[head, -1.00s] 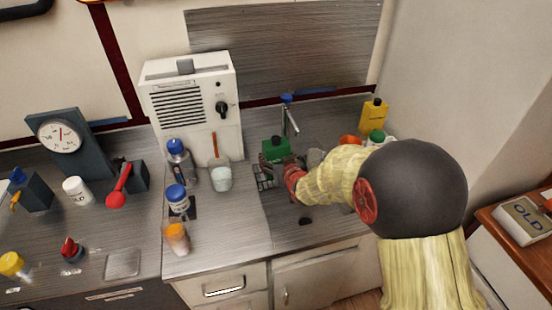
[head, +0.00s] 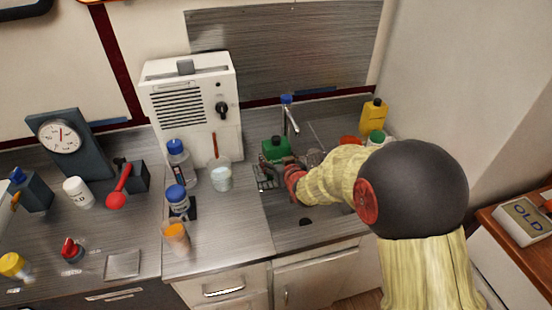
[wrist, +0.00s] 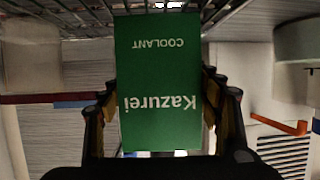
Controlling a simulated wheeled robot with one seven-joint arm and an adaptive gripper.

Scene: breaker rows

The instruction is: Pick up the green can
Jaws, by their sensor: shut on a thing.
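The green can (head: 274,148), with a dark cap, is at the sink's wire rack, left of the faucet. In the wrist view the can (wrist: 158,85) fills the middle, with "Kazurei COOLANT" upside down on its face. My gripper (wrist: 160,112) is shut on the can, one finger on each side. In the head view my gripper (head: 287,168) is partly hidden behind my arm at the can's right side. I cannot tell whether the can touches the rack.
The wire rack (head: 264,183) is below the can and the faucet (head: 291,118) rises just behind it. A yellow bottle (head: 373,115) stands at the back right. The white machine (head: 192,115) and a glass (head: 221,178) stand to the left.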

